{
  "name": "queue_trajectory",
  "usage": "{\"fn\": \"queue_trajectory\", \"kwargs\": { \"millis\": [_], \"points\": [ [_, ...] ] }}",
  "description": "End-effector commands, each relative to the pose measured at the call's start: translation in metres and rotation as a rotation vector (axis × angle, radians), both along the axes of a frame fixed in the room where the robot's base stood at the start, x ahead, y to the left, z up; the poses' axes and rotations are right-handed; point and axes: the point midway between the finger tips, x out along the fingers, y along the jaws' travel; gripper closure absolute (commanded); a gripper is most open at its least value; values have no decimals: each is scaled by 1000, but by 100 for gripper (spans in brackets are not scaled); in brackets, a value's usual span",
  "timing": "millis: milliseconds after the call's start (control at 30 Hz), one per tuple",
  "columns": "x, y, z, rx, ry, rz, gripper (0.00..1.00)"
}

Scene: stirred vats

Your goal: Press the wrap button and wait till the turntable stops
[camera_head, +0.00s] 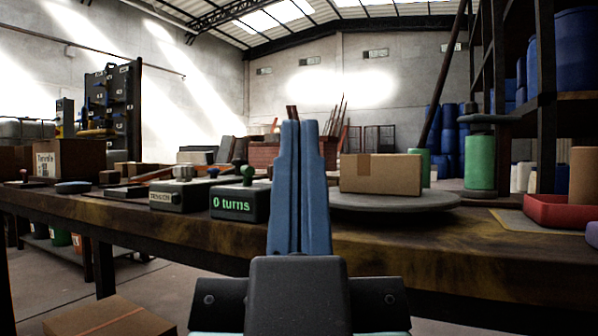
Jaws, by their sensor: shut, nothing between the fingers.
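My gripper (300,130) points up in the middle of the view, its blue fingers together and empty, in front of the table's near edge. Left of it on the table is a black control box (238,204) whose green display reads "0 turns". My fingers hide part of the table between the control box and turntable. I cannot tell from this one frame whether the turntable moves.
A second grey box (179,196) with knobs and a label stands left of the display box. A green roll (480,164) stands beyond the turntable. A red tray (560,211) sits at right. A dark shelf rack with blue barrels (560,50) rises at the right.

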Motion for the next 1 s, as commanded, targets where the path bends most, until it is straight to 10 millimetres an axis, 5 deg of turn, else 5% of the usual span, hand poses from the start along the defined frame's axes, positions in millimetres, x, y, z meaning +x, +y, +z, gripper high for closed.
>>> {"fn": "queue_trajectory", "kwargs": {
  "millis": [167,367,1000],
  "points": [
    [0,0,11,0,0,0,100],
    [0,0,54,1,0,1,100],
    [0,0,269,7,1,9,100]
  ]
}}
